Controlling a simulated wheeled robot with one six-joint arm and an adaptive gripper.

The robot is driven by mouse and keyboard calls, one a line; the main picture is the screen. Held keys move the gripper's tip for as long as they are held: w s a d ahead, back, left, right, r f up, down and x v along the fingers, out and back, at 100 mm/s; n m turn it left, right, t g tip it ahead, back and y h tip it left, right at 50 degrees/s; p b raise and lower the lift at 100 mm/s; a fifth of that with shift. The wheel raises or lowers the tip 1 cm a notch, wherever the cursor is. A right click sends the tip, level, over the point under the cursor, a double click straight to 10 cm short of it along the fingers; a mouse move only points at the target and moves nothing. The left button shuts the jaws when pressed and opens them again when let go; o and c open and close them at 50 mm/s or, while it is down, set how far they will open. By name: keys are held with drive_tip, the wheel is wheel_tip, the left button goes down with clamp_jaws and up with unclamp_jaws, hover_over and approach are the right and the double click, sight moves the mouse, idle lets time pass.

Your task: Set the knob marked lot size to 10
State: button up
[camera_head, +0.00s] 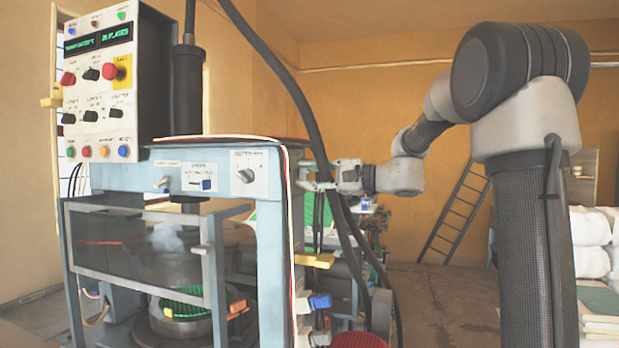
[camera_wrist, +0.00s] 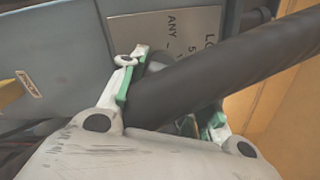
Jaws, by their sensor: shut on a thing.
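My gripper (camera_head: 308,176) is at the right side of the press's pale blue frame in the head view. In the wrist view my gripper (camera_wrist: 172,98) has its green-padded fingers on either side of a grey knob (camera_wrist: 155,66), shut on it. A thick black hose crosses in front and hides most of the knob and its pointer. Behind it is a label plate (camera_wrist: 180,25) with "LO", "ANY" and "5" readable; the rest is covered. I cannot tell the knob's setting. The head view does not show this knob.
The press's front has another knob (camera_head: 245,176) and a blue switch (camera_head: 206,184). A control box (camera_head: 104,90) with buttons and displays stands upper left. Black hoses (camera_head: 300,100) run down close to my gripper. A ladder (camera_head: 455,210) leans on the back wall.

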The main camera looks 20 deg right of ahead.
drive_tip(key=o, duration=1)
drive_tip(key=shift+d, duration=0.1)
drive_tip(key=v, duration=1.2)
